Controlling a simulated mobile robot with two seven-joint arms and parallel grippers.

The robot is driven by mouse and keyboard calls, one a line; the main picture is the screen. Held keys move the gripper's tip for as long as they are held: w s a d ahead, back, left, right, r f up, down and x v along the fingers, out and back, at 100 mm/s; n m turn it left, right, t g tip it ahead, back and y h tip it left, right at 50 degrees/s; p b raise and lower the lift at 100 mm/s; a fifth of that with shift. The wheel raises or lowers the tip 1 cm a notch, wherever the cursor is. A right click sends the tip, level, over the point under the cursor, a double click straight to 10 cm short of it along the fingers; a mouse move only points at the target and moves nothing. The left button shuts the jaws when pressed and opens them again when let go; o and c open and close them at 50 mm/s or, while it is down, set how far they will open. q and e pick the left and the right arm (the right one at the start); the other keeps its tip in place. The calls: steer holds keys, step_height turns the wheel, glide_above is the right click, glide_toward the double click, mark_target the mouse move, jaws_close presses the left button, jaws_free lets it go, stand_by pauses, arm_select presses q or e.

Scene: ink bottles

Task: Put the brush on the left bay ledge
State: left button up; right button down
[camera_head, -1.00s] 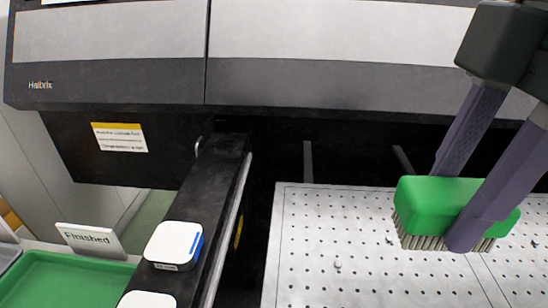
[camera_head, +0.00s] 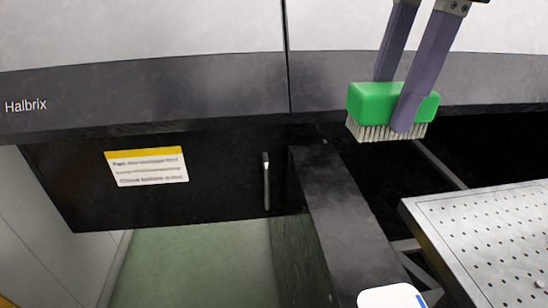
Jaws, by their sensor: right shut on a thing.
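A green brush (camera_head: 365,101) with pale bristles pointing down is held in my right gripper (camera_head: 395,108). The gripper's two purple-grey fingers are shut on the brush's green body, one in front and one behind. The brush is in the air in front of the grey machine front, above and left of the perforated white plate. A black ledge (camera_head: 345,215) runs from below the machine towards the lower middle; the frames do not show whether it is the left bay ledge. My left gripper is not in view.
A white block with a blue mark (camera_head: 392,297) sits at the ledge's near end. The perforated plate (camera_head: 490,235) lies to the right. A dark panel with a yellow-and-white label (camera_head: 147,167) and a handle (camera_head: 266,182) is at the left. Green floor (camera_head: 195,265) shows below it.

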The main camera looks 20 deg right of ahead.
mark_target(401, 139)
steer(key=f, duration=0.6)
steer(key=f+b, duration=0.1)
steer(key=f, duration=0.5)
steer(key=shift+s+d+f+b, duration=0.1)
steer(key=shift+s+f+b, duration=0.1)
steer(key=shift+f+b, duration=0.15)
step_height(401, 139, down, 4)
steer(key=shift+f+b, duration=0.1)
steer(key=shift+b, duration=0.2)
steer(key=shift+f, duration=0.2)
steer(key=shift+f, duration=0.15)
steer(key=shift+c, duration=1.7)
jaws_free()
steer(key=r, duration=0.4)
steer(key=d+r+p, duration=0.1)
steer(key=r, duration=0.7)
steer(key=shift+s+d+r+p, duration=0.1)
steer(key=shift+s+d+p, duration=0.05)
steer(key=shift+d+p, duration=0.25)
